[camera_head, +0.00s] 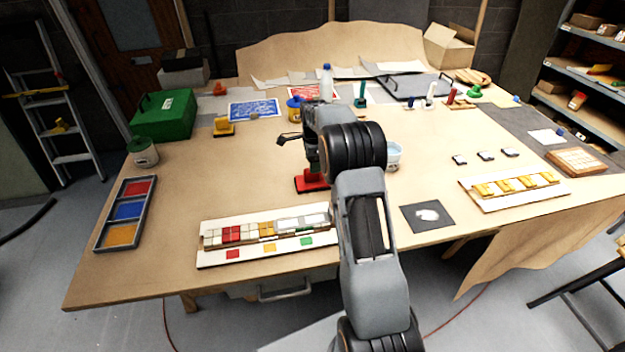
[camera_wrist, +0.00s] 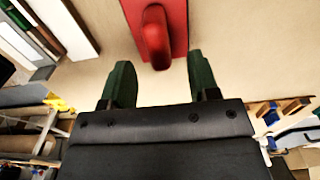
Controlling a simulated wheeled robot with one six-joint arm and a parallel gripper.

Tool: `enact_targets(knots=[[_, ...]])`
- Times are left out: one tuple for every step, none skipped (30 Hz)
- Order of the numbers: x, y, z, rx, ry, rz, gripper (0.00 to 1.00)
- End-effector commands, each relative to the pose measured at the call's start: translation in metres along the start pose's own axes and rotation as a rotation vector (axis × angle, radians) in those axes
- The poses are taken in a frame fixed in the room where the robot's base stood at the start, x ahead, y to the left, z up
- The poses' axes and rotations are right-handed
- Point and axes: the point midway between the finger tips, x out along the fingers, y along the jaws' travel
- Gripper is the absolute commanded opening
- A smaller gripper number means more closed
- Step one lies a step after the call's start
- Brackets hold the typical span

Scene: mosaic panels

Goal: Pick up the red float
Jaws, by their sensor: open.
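The red float (camera_head: 311,181) lies flat on the brown table, left of my arm and behind the long panel of tiles in the head view. In the wrist view the red float (camera_wrist: 176,14) is at the top centre, its rounded red handle pointing toward my fingers. My gripper (camera_wrist: 160,78) is open, with its two dark green fingers spread apart and nothing between them. The handle end is just ahead of the gap between the fingertips. In the head view my arm hides part of the area around the float.
A mosaic panel (camera_head: 215,254) with tiles lies in front of the float. A divided colour tray (camera_head: 98,240) is at the left, and a dark square sheet (camera_head: 410,222) is to the right of my arm. The table (camera_head: 195,175) left of the float is clear.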

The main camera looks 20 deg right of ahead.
Motion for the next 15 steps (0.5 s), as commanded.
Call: enact_targets(knots=[[0.003,0.000,0.000,0.000,0.000,0.000,0.55],[0.004,0.000,0.000,-0.001,0.000,0.000,0.55],[0.006,0.000,0.000,-0.001,0.000,0.000,0.55],[0.007,0.000,0.000,-0.001,0.000,0.000,0.55],[0.008,0.000,0.001,-0.001,0.000,0.001,0.55],[0.011,0.001,0.001,-0.001,0.000,0.002,0.55],[0.014,0.001,0.002,-0.001,0.000,0.002,0.55],[0.017,0.001,0.002,-0.002,0.000,0.003,0.55],[0.023,0.002,0.003,-0.002,0.000,0.004,0.55],[0.027,0.002,0.004,-0.002,0.000,0.004,0.55],[0.031,0.002,0.004,-0.002,0.000,0.005,0.55],[0.036,0.002,0.005,-0.002,0.000,0.003,0.55],[0.041,0.002,0.005,-0.002,0.000,0.003,0.55],[0.044,0.002,0.005,-0.002,0.000,0.002,0.55],[0.049,0.002,0.005,-0.002,0.000,0.001,0.55]])
